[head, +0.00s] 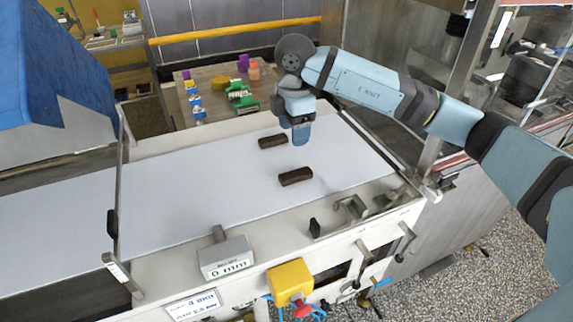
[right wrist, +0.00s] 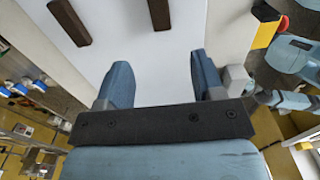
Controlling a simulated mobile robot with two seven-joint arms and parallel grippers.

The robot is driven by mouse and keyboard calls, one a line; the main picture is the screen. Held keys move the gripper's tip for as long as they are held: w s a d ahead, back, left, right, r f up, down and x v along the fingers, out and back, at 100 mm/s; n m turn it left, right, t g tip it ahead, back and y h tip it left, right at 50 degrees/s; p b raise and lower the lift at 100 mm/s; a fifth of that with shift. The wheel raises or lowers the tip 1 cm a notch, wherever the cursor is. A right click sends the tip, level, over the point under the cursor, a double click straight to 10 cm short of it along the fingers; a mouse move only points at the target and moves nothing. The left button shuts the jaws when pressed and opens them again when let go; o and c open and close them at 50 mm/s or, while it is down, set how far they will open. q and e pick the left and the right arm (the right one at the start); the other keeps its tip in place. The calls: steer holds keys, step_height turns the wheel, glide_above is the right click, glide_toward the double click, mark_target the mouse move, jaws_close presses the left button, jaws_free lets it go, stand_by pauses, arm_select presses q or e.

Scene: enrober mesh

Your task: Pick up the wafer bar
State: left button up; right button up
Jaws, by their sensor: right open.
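Two dark brown wafer bars lie flat on the white belt (head: 190,190). The back bar (head: 272,141) is just left of my right gripper (head: 301,138) in the head view, and the front bar (head: 296,176) is below it. In the right wrist view both show at the top edge, cut off: the back bar (right wrist: 69,22) at left and the front bar (right wrist: 160,14) nearer the middle. My right gripper (right wrist: 161,80) is open, with only belt between its fingers. It hangs above the belt, touching neither bar. My left gripper is not in view.
A metal block marked "0 mm" (head: 226,257) and a yellow box (head: 289,281) are at the belt's front side. A blue hood (head: 55,70) stands at left. Behind is a table with colored blocks (head: 240,95). The belt's left part is clear.

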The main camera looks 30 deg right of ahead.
glide_above(291, 175)
steer(key=f, duration=0.8)
steer(key=shift+s+d, duration=0.15)
steer(key=shift+d, duration=0.05)
steer(key=shift+f, duration=0.45)
steer(key=f, duration=0.3)
steer(key=f+p, duration=0.1)
steer(key=shift+a+f, duration=0.25)
steer(key=shift+f, duration=0.15)
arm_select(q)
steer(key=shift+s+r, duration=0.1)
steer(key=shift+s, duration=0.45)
arm_select(e)
steer(key=c, duration=0.8)
